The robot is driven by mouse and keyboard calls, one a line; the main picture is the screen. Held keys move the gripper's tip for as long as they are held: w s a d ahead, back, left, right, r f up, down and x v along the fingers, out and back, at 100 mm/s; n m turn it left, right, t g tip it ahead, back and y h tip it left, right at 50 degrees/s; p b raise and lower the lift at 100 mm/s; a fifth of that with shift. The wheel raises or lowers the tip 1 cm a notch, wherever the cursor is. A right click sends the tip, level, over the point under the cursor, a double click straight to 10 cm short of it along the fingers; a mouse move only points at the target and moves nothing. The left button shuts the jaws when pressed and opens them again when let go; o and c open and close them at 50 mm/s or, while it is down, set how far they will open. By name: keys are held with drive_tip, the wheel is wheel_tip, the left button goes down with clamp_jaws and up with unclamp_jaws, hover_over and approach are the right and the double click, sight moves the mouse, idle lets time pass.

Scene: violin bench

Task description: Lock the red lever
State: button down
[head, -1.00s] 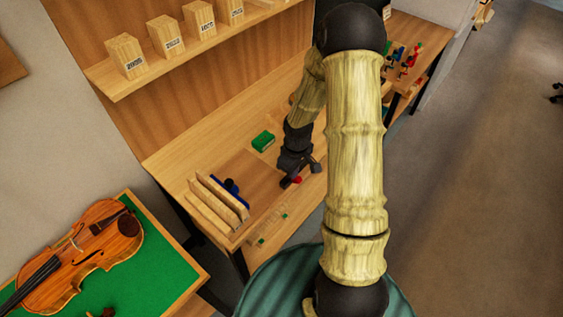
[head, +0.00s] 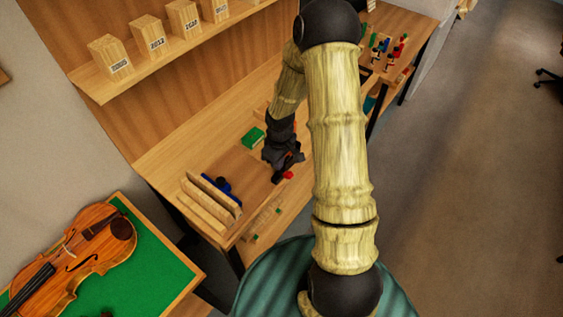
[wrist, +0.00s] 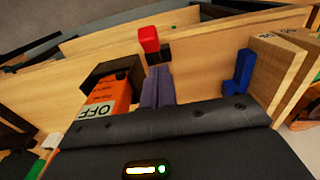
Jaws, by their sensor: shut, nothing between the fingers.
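The red lever (wrist: 149,39) stands up from a small dark mount (wrist: 158,54) near the bench's edge in the wrist view. In the head view its red part (head: 288,175) shows just beside my gripper (head: 282,164), low over the bench front. In the wrist view my gripper (wrist: 157,72) is shut and empty, its two fingers side by side. The fingertips point at the dark mount, just below the red part in the picture; I cannot tell whether they touch it.
An orange block marked OFF (wrist: 103,98) lies left of my fingers. Wooden panels (wrist: 278,66) stand right of the blue lever. A green block (head: 253,138) sits behind my gripper on the bench (head: 185,130). A violin (head: 75,250) lies on a green board at left.

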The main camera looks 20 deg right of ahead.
sight(277, 172)
drive_tip(key=shift+w+a+r+p, duration=0.15)
drive_tip(key=shift+w+r+p, duration=0.25)
drive_tip(key=shift+r, duration=0.15)
drive_tip(key=shift+w+a+r+p, duration=0.1)
drive_tip(key=shift+w+r+p, duration=0.15)
drive_tip(key=shift+r+p, duration=0.25)
drive_tip(key=s+d+r+b, duration=0.2)
drive_tip(key=s+d+r, duration=0.1)
drive_tip(key=r, duration=0.5)
drive_tip(key=shift+s, duration=0.9)
drive_tip(key=shift+d, duration=0.1)
drive_tip(key=s+a+r+m+t, duration=0.2)
drive_tip(key=s+a+r+m, duration=0.4)
drive_tip(key=s+r, duration=0.3)
drive_tip(key=shift+s+a, duration=0.25)
drive_tip(key=shift+a, duration=0.5)
drive_tip(key=shift+w, duration=0.1)
